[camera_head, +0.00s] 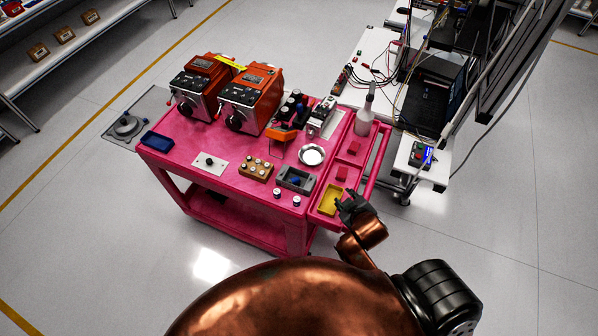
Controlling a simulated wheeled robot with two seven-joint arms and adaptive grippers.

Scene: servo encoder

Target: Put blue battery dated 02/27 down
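My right gripper (346,204) is over the right side of the pink cart, at the yellow bin (329,199). It is dark and small, so I cannot tell whether its fingers are open or shut, or whether they hold anything. No date can be read on either. My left gripper is out of view.
The pink cart (160,170) carries two orange machines (250,97), a wooden block with several small cylinders (256,171), a grey fixture (296,180), a silver dish (311,155) and a blue tray (157,140). A white bottle (364,120) stands behind the side bins.

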